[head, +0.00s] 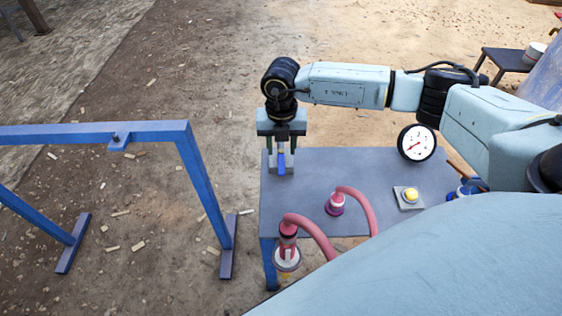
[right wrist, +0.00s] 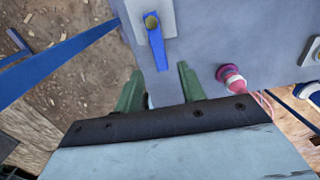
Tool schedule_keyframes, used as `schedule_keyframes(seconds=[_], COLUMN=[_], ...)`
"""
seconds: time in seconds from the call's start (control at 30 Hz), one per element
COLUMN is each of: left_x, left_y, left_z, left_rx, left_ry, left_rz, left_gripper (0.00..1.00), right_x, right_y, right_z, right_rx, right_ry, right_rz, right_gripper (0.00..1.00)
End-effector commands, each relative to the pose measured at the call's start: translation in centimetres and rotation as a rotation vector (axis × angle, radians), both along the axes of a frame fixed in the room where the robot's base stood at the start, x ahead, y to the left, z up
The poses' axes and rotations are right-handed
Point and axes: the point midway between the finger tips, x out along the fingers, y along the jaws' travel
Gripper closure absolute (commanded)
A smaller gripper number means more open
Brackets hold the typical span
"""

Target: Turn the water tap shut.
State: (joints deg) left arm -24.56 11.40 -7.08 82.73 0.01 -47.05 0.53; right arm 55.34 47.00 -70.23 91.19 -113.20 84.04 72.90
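The water tap has a blue lever (head: 281,162) on a pale grey plate at the far left corner of the table. In the right wrist view the lever (right wrist: 158,48) points down the picture toward my gripper, with a brass round end (right wrist: 152,22) at its top. My right gripper (head: 281,140) is over the tap in the head view. In the right wrist view its two green fingers (right wrist: 160,76) are apart with nothing between them; the lever's end is just ahead of the gap. Contact cannot be told. My left gripper is not in view.
The grey-blue table (head: 315,190) carries a pink hose with a purple fitting (head: 335,204), a yellow button (head: 410,195) and a white dial gauge (head: 416,143). Another hose end (head: 288,232) is at the front left. A blue frame (head: 195,170) stands left of the table.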

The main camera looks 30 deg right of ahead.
Motion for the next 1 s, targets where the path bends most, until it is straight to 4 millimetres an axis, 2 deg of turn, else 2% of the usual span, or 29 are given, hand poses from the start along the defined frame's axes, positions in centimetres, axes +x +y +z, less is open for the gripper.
schedule_keyframes(seconds=[0.03,0.1,0.3,0.47,0.73,0.77,1.0], left_x=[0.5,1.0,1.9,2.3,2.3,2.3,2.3], left_y=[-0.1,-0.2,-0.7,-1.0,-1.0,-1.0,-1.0], left_z=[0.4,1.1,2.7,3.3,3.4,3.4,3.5], left_rx=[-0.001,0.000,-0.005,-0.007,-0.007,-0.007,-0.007], left_ry=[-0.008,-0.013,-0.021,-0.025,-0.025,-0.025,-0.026], left_rz=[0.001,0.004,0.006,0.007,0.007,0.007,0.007], left_gripper=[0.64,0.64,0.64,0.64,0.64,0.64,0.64], right_x=[-0.1,0.0,0.0,0.0,0.0,0.0,0.0], right_y=[0.0,0.0,0.1,0.0,0.0,0.1,0.1], right_z=[-1.3,-2.4,-4.8,-5.5,-5.6,-5.6,-5.6], right_rx=[-0.001,0.000,0.001,0.001,0.001,0.001,0.001], right_ry=[0.003,0.002,0.002,0.000,0.000,0.000,0.000], right_rz=[0.000,0.000,0.001,0.001,0.001,0.001,0.001], right_gripper=[0.60,0.60,0.60,0.60,0.60,0.61,0.93])
